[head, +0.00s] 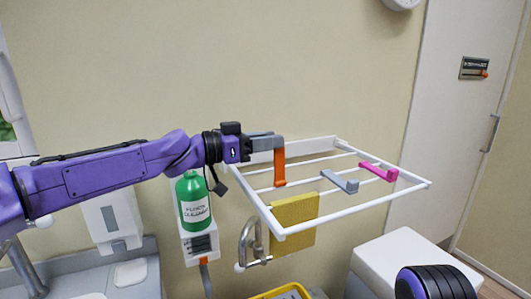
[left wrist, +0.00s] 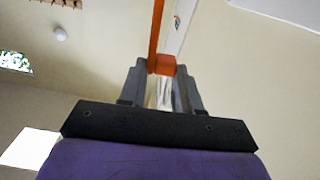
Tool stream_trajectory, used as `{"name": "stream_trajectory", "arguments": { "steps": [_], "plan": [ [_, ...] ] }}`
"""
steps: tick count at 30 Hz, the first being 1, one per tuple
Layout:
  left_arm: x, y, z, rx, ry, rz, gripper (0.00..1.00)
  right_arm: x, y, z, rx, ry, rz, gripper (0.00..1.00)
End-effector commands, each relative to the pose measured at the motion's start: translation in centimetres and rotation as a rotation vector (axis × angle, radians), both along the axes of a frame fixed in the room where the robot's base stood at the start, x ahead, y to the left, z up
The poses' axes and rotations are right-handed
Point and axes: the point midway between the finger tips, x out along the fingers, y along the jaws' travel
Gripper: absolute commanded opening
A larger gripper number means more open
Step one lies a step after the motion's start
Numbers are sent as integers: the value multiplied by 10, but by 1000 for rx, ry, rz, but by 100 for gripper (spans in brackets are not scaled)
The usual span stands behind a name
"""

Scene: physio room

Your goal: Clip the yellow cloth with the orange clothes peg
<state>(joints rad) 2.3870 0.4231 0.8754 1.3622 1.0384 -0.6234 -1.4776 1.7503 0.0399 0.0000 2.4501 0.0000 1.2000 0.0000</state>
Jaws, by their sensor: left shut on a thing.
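My left gripper (head: 270,143) is shut on the orange clothes peg (head: 280,166), which hangs downward from the fingertips over the white rack. In the left wrist view the orange peg (left wrist: 166,66) sits between the fingertips of the left gripper (left wrist: 161,78). The yellow cloth (head: 293,226) hangs from the rack, below and slightly right of the peg. The peg's lower end is close above the cloth's top edge in the picture; I cannot tell whether it touches a rail. My right gripper is not in view.
The white drying rack (head: 350,212) juts from the wall, with a grey peg (head: 340,182) and a pink peg (head: 379,172) on its rails. A green bottle (head: 193,202) stands left of it. A yellow container (head: 284,292) and a white cabinet (head: 405,254) are below.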

Motion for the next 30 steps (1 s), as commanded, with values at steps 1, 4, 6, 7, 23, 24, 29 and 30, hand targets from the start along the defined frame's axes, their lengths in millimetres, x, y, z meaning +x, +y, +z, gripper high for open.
{"name": "stream_trajectory", "arguments": {
  "steps": [1, 4, 6, 7, 23, 24, 29, 30],
  "plan": [
    [-2, 1, -9, 9, -35, 6, 0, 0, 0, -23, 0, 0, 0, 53],
    [-9, -2, -8, 37, -106, 6, 0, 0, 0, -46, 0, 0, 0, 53],
    [-14, -4, -7, 58, -155, 7, 0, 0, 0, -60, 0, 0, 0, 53],
    [-16, -5, -6, 67, -176, 6, 0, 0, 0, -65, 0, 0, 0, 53],
    [-43, -16, -1, 179, -442, 6, 0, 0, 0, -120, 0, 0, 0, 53],
    [-44, -17, -1, 183, -452, 6, 0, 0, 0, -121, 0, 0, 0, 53],
    [-46, -17, 0, 191, -471, 6, 0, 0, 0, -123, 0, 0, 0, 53],
    [-46, -18, 1, 191, -473, 6, 0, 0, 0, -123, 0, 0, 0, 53]
  ]
}}
